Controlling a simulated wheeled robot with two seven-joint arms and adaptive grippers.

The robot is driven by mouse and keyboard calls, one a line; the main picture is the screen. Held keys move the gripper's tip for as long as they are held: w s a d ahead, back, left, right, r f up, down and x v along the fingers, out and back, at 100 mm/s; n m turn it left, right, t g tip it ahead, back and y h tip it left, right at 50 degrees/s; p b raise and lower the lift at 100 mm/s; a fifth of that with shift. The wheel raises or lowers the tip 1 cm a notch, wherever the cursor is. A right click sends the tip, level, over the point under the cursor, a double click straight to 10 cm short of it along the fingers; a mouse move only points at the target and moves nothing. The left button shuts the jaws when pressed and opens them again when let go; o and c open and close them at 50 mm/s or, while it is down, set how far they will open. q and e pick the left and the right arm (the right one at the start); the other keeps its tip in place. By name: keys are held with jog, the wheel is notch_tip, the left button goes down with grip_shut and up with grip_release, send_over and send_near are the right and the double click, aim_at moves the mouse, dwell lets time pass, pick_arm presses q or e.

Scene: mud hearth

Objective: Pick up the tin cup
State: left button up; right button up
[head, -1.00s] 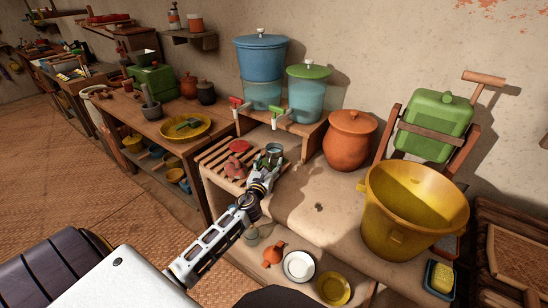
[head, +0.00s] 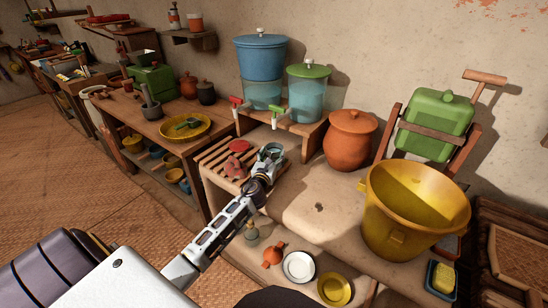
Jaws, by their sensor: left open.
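The tin cup (head: 273,148), small and grey-blue, stands at the right end of the wooden slatted rack on the clay counter, below the water dispensers. My left gripper (head: 268,156) is open and right at the cup, its fingers overlapping the cup's near side in the head view. I cannot tell whether the fingers touch it. The cup's lower part is hidden behind the gripper. My right gripper is not in view.
Red cups (head: 237,158) sit on the slatted rack (head: 212,158) left of my gripper. Blue (head: 261,58) and green-lidded (head: 307,90) dispensers stand behind. A clay pot (head: 350,138) and yellow bucket (head: 415,210) stand right. The counter's middle is mostly clear.

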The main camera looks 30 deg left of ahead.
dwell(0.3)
pick_arm(q)
grip_shut()
dwell(0.3)
